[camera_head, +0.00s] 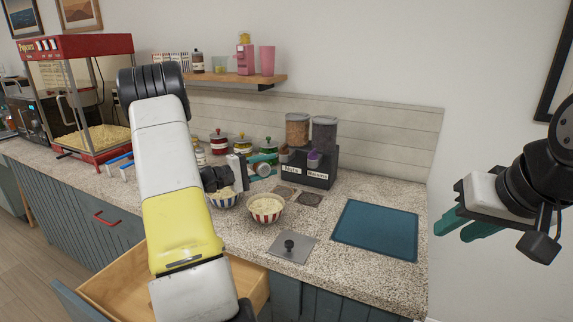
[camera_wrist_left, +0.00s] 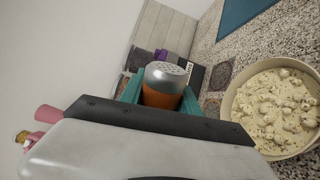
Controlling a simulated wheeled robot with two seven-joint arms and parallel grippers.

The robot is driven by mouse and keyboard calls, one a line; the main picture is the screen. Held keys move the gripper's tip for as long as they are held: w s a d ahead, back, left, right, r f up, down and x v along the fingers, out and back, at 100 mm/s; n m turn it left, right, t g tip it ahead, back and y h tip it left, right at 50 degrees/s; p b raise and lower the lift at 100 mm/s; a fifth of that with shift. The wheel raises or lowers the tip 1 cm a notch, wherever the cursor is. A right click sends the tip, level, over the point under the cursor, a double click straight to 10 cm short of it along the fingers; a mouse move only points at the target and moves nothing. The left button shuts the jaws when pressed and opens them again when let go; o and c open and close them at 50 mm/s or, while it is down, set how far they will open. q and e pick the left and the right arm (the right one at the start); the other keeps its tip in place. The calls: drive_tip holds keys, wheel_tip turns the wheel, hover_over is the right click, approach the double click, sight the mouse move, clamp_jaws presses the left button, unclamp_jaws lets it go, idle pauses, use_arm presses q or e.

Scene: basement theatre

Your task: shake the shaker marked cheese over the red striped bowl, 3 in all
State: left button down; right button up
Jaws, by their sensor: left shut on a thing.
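The red striped bowl (camera_head: 266,218) stands on the counter, full of popcorn. My left gripper (camera_head: 256,164) is shut on a shaker (camera_head: 263,170) above and slightly left of that bowl. In the left wrist view the shaker (camera_wrist_left: 163,88) has a silver perforated lid and orange contents, between teal fingers (camera_wrist_left: 160,92); its marking is hidden. The shaker looks tipped over. A popcorn bowl (camera_wrist_left: 234,101) with dark specks on the popcorn lies to the right there; its stripes do not show. My right gripper (camera_head: 470,226) is empty, fingers apart, off the counter's right side.
A blue striped bowl (camera_head: 222,203) of popcorn stands just left of the red one. Behind are lidded jars (camera_head: 219,143) and a nuts and raisins dispenser (camera_head: 310,174). A teal mat (camera_head: 376,230) and a knobbed metal plate (camera_head: 291,248) lie right and in front. An open drawer (camera_head: 120,288) juts out below.

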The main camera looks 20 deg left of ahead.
use_arm(q)
drive_tip(key=m, duration=1.1)
drive_tip(key=shift+s+d+f, duration=0.1)
drive_tip(key=shift+s+d, duration=0.15)
wheel_tip(320, 180, up, 4)
drive_tip(key=shift+f, duration=0.25)
idle(0.4)
drive_tip(key=shift+f, duration=1.75)
drive_tip(key=shift+r, duration=0.15)
